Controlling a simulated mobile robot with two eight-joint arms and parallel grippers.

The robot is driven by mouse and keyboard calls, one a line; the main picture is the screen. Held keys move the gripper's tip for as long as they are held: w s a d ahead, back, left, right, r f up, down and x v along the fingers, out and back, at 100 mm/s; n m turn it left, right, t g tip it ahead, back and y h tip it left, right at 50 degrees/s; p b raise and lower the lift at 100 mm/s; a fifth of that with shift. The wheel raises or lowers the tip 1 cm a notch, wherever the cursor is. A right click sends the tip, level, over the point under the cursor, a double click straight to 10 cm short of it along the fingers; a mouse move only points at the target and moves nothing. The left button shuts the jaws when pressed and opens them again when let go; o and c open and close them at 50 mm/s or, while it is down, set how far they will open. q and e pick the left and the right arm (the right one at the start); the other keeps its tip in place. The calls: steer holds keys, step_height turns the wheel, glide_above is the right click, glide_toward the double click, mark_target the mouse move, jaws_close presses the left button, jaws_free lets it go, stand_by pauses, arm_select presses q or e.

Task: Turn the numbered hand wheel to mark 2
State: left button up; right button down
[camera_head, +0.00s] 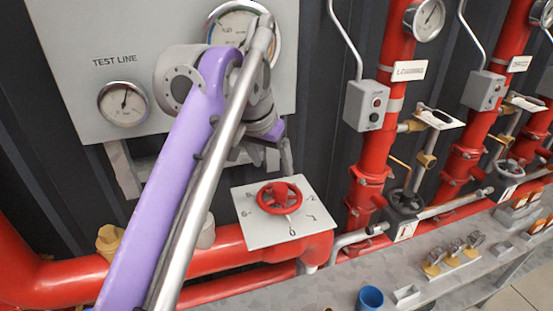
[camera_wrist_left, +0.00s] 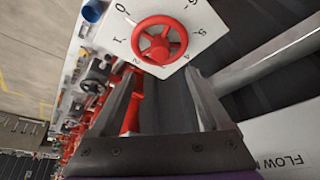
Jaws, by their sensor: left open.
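The red hand wheel (camera_head: 279,197) sits on a white square plate (camera_head: 254,232) with numbers around it, on the red pipe. The 2 is on the wheel's right side in the head view. In the left wrist view the wheel (camera_wrist_left: 160,41) is at the top and the 2 is at its lower left. I cannot tell which mark the wheel points to. My left gripper (camera_head: 272,158) is above and behind the wheel, apart from it. In the left wrist view its fingers (camera_wrist_left: 161,78) are spread with nothing between them. My right gripper is not in view.
A grey panel (camera_head: 70,40) with gauges stands behind my left arm. Red vertical pipes (camera_head: 374,150) with grey boxes and dark valve wheels stand at right. A grey bench (camera_head: 335,290) in front holds a blue cup (camera_head: 370,298) and small fittings.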

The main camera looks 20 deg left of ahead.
mark_target(280, 187)
arm_select(q)
steer(key=b+x, duration=0.1)
steer(key=x, duration=0.9)
steer(key=shift+s+b, duration=0.15)
steer(key=shift+b, duration=0.2)
steer(key=shift+c, duration=0.3)
